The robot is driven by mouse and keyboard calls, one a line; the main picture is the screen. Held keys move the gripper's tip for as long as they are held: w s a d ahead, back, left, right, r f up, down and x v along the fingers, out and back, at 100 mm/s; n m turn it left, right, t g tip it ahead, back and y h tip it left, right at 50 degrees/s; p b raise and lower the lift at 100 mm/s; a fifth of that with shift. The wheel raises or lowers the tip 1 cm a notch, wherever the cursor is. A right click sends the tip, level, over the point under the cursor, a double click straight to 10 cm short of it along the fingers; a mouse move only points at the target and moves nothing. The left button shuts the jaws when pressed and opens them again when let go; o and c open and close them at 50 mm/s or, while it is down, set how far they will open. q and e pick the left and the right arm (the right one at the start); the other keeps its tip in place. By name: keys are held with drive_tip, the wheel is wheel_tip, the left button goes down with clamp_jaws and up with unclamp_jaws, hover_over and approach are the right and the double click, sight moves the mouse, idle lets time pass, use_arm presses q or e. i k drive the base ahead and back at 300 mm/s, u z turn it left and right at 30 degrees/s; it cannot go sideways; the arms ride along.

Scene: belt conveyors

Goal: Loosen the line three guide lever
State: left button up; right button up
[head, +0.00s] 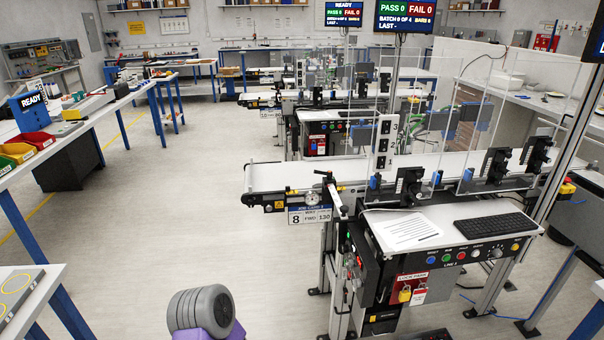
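The line three conveyor (262,178) stands right of centre, with a white belt and a sign reading 3 (394,127) above it. A black handle (327,176) with a small red part stands at the belt's near side, above the end of a slanted rail. It may be the guide lever; I cannot tell for sure, nor whether it is tight or loose. A round dial (312,198) sits just below it, over a job card (310,215). Neither of my grippers is in view. A grey and purple part of my own arm shows at the bottom, well short of the conveyor.
A control panel (470,256) with coloured buttons, a paper sheet (402,229) and a keyboard (484,226) is at the conveyor's front. Clear guards (500,120) rise behind. A blue-legged bench (100,120) stands left. Open floor (200,230) lies between.

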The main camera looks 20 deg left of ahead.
sight(330, 174)
drive_tip(key=u, duration=0.7)
drive_tip(key=i, duration=0.4)
drive_tip(key=u, duration=0.05)
